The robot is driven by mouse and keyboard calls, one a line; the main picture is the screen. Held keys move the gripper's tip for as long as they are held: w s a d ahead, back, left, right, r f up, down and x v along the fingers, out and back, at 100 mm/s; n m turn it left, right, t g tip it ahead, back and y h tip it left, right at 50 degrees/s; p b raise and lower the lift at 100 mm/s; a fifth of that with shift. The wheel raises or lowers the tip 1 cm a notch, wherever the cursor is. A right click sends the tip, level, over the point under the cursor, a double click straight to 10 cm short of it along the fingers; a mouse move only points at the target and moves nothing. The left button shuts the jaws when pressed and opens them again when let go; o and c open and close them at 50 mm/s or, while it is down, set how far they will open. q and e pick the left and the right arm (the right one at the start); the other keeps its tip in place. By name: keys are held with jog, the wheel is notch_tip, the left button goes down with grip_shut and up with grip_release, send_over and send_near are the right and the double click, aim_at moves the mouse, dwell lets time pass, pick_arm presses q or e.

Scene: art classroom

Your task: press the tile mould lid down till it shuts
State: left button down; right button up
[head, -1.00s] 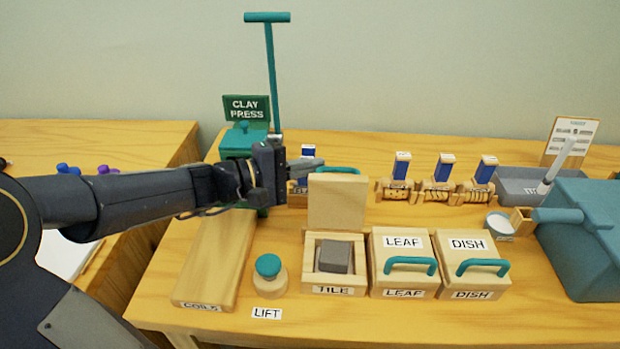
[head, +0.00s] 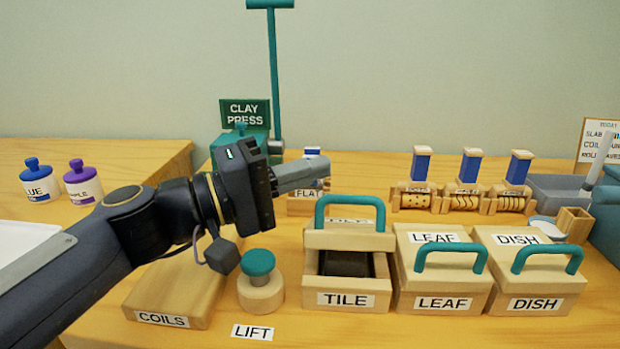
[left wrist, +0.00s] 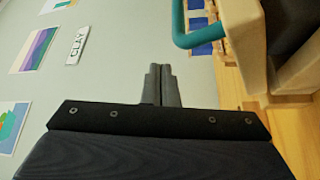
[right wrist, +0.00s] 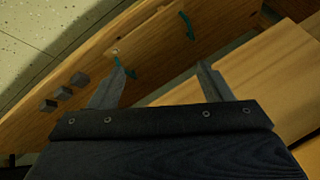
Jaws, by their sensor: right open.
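The tile mould (head: 382,298) is a wooden box labelled TILE, with a dark block of clay (head: 345,263) inside. Its lid (head: 350,241) with a teal handle (head: 319,215) is partly down, tilted over the back, leaving the front open. The handle also shows in the left wrist view (left wrist: 183,28). My left gripper (head: 322,166) is shut and empty, fingertips above and behind the lid's handle; I cannot tell whether it touches the lid. My right gripper (right wrist: 160,78) is open and empty, out of the head view, facing wooden furniture.
Closed LEAF (head: 445,303) and DISH (head: 536,304) moulds stand right of the tile mould. A teal-knobbed LIFT piece (head: 261,295) and the COILS board (head: 165,303) are left. A FLAT block (head: 312,190) and several stamped rollers (head: 462,200) stand behind. The clay press (head: 246,115) is at back left.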

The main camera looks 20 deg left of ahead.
pick_arm(q)
jog(key=shift+s+d+f+b, duration=0.2)
jog(key=shift+s+f+b, duration=0.15)
jog(key=shift+s+b, duration=0.25)
jog(key=shift+s+d+f+b, duration=0.2)
jog(key=shift+s+f+b, duration=0.15)
jog(key=shift+s, duration=0.35)
